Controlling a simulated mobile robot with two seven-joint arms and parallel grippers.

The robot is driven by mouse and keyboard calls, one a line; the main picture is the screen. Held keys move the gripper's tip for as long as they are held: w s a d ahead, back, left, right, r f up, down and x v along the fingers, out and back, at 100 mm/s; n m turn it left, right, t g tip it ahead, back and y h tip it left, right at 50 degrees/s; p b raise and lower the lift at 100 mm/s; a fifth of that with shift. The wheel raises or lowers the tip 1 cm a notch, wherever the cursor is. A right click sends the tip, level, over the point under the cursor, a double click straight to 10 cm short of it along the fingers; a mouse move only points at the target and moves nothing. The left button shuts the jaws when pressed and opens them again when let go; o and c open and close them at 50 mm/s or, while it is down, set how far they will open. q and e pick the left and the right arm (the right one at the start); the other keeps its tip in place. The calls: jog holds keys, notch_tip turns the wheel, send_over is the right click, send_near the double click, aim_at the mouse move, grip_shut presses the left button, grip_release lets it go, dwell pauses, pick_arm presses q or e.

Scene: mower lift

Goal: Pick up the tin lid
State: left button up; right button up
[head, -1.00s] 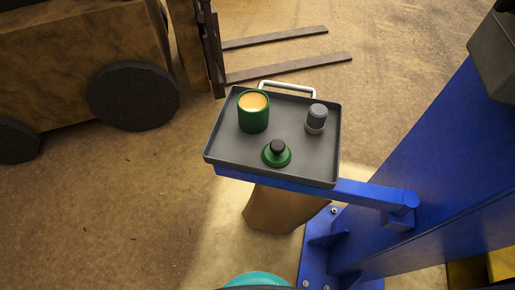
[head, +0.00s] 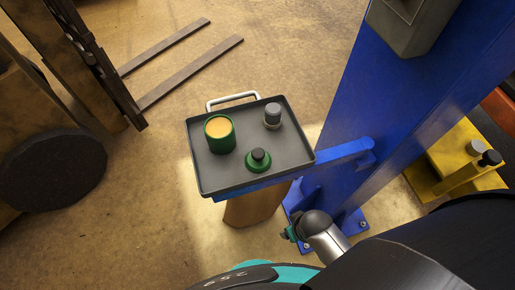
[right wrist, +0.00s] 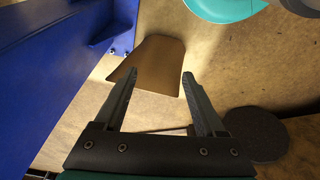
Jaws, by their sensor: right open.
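The tin lid (head: 258,161), green with a black knob, lies knob up on the grey tray (head: 205,178), near the tray's front edge. The open green tin (head: 220,137), with orange contents, stands to its left. My right arm comes in from the lower right in the head view, below and right of the tray; its fingers cannot be made out there. In the right wrist view my right gripper (right wrist: 158,75) is open with nothing between its fingers. The lid is not in that view. My left gripper is not in view.
A small grey-topped jar (head: 272,117) stands on the tray's far right. The tray has a pale handle (head: 233,97) and sits on a blue arm from a blue post (head: 420,80). A brown block (head: 256,206) is below, also in the wrist view (right wrist: 150,62). Forklift tines (head: 190,72) lie behind.

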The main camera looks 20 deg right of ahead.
jog(key=w+r+p, duration=0.2)
jog(key=r, duration=0.8)
jog(key=w+r+p, duration=0.2)
jog(key=r+p, duration=0.1)
jog(key=r, duration=0.7)
jog(key=w+a+r+n+y+p, duration=0.1)
jog(key=w+a+r+n+y, duration=0.15)
jog(key=a+r, duration=0.5)
jog(key=w+a+r+n+y+p, duration=0.15)
jog(key=w+a+r, duration=0.25)
jog(key=a+r, duration=0.4)
jog(key=m+g+h+b, duration=0.1)
jog(key=g+h+b, duration=0.1)
jog(key=h, duration=0.2)
send_over(258, 153)
jog(key=f, duration=0.6)
jog(key=shift+s+a+f, duration=0.15)
jog(key=shift+s+f, duration=0.05)
jog(key=shift+s, duration=0.2)
jog(key=shift+w+d+f, duration=0.1)
jog(key=shift+w+f, duration=0.1)
jog(key=shift+f, duration=1.15)
jog(key=shift+w+d+f, duration=0.1)
jog(key=shift+w+f, duration=0.1)
jog(key=shift+f, duration=1.1)
